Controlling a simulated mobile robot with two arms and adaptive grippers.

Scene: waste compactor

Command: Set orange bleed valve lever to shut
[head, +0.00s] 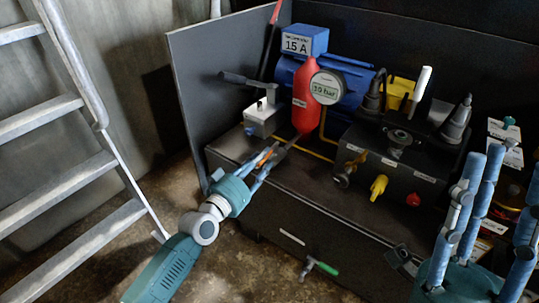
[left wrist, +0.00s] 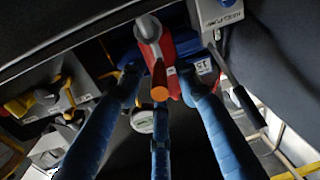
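An orange-tipped grey lever (head: 264,156) sticks out at the front left of the machine bench. In the left wrist view its round orange end (left wrist: 160,93) points toward the camera, below a grey valve body (left wrist: 148,28). My left gripper (head: 264,164) is around this lever's end, with its blue fingers spread; the left wrist view shows gaps between the fingers and the lever.
A hand pump (head: 264,117) with a dark handle, a red cylinder (head: 305,95), a gauge reading 19 bar (head: 327,88) and a blue motor (head: 290,72) stand behind. A yellow tap (head: 379,186) is right. A ladder (head: 75,130) stands left.

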